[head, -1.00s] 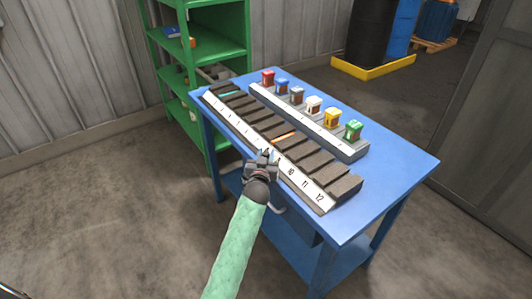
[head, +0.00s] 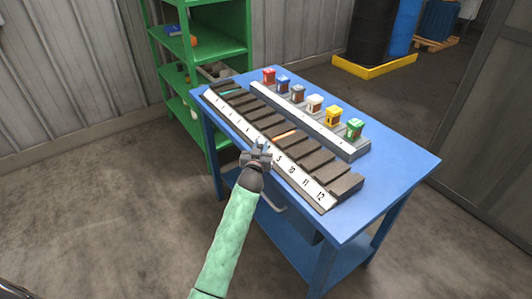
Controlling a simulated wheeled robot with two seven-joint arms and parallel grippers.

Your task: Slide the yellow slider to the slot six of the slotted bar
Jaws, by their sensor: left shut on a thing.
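The slotted bar (head: 328,200) lies on the table, with a white numbered front face and several dark ribs behind it. My left gripper (head: 259,146) is shut at the bar's front edge, around the seven and eight marks, just left of the nine. What it holds is hidden between its fingers; its place on the bar fits the yellow slider, but I see no yellow there. My right gripper is not in view.
The blue table (head: 396,168) has free room at its right end. One orange strip (head: 285,134) and one cyan strip (head: 231,92) show among the ribs. A green shelf (head: 219,47) stands behind left.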

